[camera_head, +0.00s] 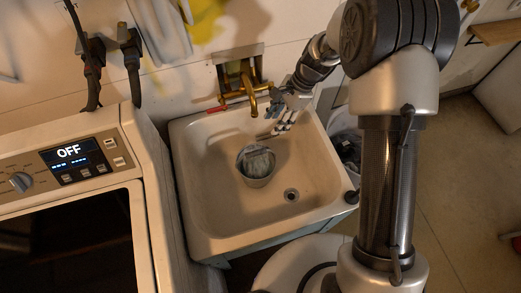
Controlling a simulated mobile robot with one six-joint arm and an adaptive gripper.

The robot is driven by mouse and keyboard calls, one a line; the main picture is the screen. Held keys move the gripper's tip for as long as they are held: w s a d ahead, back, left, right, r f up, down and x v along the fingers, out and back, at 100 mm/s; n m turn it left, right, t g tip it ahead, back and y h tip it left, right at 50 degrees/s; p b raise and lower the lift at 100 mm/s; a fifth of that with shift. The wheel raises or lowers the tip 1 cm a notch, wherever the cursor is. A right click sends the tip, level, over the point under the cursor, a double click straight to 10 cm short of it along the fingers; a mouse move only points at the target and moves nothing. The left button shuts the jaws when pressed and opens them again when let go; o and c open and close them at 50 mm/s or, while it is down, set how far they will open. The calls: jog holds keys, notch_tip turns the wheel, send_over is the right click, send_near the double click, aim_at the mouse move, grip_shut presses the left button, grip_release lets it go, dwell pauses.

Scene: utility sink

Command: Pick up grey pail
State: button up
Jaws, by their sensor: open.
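The grey pail (257,178) sits upright in the basin of the utility sink (204,221), left of the drain. Something pale shows inside it, too small to make out. My gripper (283,129) is open over the back right part of the basin. It is above and to the right of the pail, apart from it and empty. My arm comes in from the right side of the picture.
A brass faucet (253,101) hangs over the sink's back edge, close to my gripper. A red object (218,109) lies on the back left rim. A white appliance (157,220) stands against the left side. The basin's front is clear.

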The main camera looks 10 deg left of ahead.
jog(key=b, duration=0.4)
send_near(256, 151)
jog(key=x, duration=0.5)
jog(key=shift+w+d+f, duration=0.1)
jog(key=shift+w+f, duration=0.1)
jog(key=shift+f, duration=0.05)
jog(key=shift+s+b+x, duration=0.2)
jog(key=shift+b+x, duration=0.3)
jog(key=shift+x, duration=0.85)
jog(key=shift+s+b+x, duration=0.15)
jog(key=shift+b+x, duration=0.3)
jog(key=shift+x, duration=0.9)
jog(key=shift+r, duration=0.15)
jog(key=shift+c, duration=0.2)
grip_shut()
jog(key=shift+r, duration=0.1)
